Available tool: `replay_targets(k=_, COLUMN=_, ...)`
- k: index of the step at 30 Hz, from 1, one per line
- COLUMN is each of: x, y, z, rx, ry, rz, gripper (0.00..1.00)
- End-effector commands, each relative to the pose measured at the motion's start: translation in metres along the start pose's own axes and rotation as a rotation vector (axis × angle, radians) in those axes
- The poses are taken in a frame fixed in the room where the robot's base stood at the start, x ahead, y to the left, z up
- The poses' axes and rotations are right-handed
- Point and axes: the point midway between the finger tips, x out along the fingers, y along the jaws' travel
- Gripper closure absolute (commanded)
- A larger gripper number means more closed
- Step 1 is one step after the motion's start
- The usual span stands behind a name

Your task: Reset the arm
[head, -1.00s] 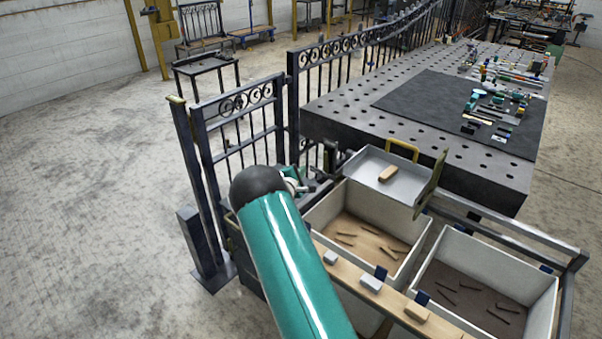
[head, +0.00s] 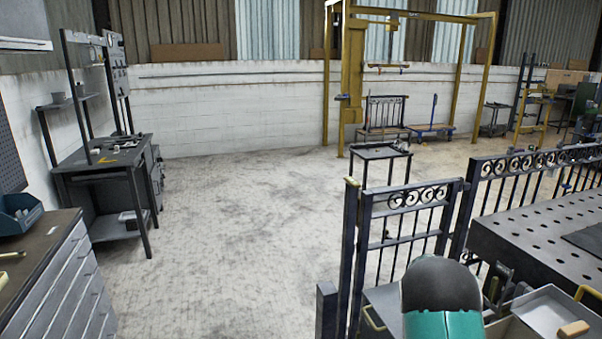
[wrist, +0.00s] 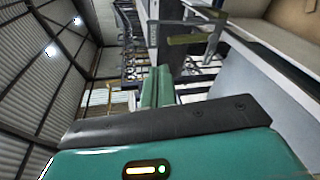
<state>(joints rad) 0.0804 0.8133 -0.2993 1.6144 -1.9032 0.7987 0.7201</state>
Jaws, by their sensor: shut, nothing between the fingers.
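My teal arm, with a dark rounded joint, rises at the bottom right of the head view in front of the gate (head: 412,200). Its far part is hidden behind that joint. The wrist view is strongly tilted and shows teal parts of my own body with a dark strip and a small lit lamp.
A perforated steel table (head: 545,235) and a metal tray (head: 540,312) with a wooden-coloured block (head: 573,329) are at the right. A drawer cabinet (head: 55,285) and a workbench (head: 105,168) stand at the left. Open floor (head: 225,225) lies between.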

Motion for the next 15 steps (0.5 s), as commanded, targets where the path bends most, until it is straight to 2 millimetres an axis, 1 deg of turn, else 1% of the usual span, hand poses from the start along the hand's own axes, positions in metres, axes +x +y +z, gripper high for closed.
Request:
replay_targets(k=1, x=-0.015, y=0.016, z=0.013, rx=0.055, ry=-0.021, rz=-0.029, gripper=1.0)
replay_targets(k=3, x=-0.033, y=0.03, z=0.029, rx=0.121, ry=-0.05, rz=-0.077, gripper=1.0)
replay_targets(k=5, x=-0.05, y=0.04, z=0.043, rx=0.174, ry=-0.07, rz=-0.12, gripper=1.0)
replay_targets(k=6, x=-0.062, y=0.045, z=0.051, rx=0.209, ry=-0.081, rz=-0.149, gripper=1.0)
replay_targets(k=8, x=-0.081, y=0.052, z=0.064, rx=0.261, ry=-0.096, rz=-0.195, gripper=1.0)
replay_targets(k=11, x=-0.114, y=0.061, z=0.084, rx=0.344, ry=-0.111, rz=-0.275, gripper=1.0)
replay_targets(k=14, x=-0.148, y=0.066, z=0.101, rx=0.42, ry=-0.117, rz=-0.36, gripper=1.0)
replay_targets(k=15, x=-0.162, y=0.067, z=0.108, rx=0.45, ry=-0.115, rz=-0.394, gripper=1.0)
